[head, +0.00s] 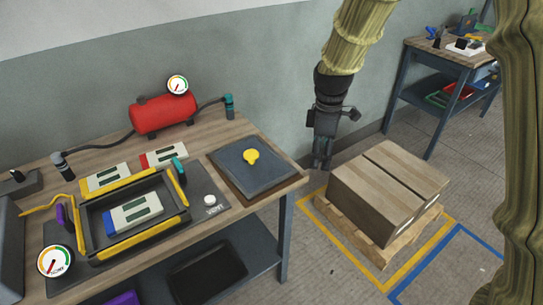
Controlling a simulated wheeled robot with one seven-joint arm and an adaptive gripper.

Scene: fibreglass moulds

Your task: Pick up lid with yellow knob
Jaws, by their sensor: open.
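The lid (239,173) is a flat dark grey square panel lying on the right end of the wooden workbench. Its yellow knob (251,156) stands up near the middle of its top. My gripper (321,164) hangs pointing down, to the right of the lid and past the bench's right edge, in front of the grey wall. It is open and holds nothing. The lid and its knob are in full view.
A dark tray with yellow edges (83,225) sits left of the lid. A red tank (163,113) with a gauge stands at the back of the bench. Cardboard boxes (350,203) on a pallet stand on the floor at right. A second bench (435,54) is at far right.

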